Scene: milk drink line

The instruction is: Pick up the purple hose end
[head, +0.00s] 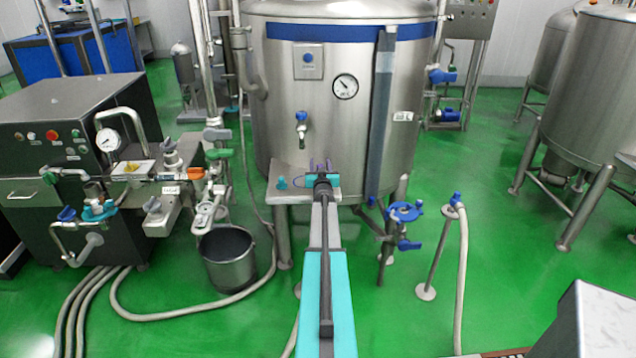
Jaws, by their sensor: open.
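My arm reaches forward from the bottom middle of the head view, and my gripper (321,168) is at its far end. It is open, over the small steel shelf (275,197) in front of the big tank.
The steel tank (280,110) rises behind the shelf, with a tap (301,128) above it. A dark machine with valves (65,125) and a bucket (228,262) are at left. Blue-handled valves (404,212) and a hose stand (455,200) are at right. Hoses lie on the floor at left.

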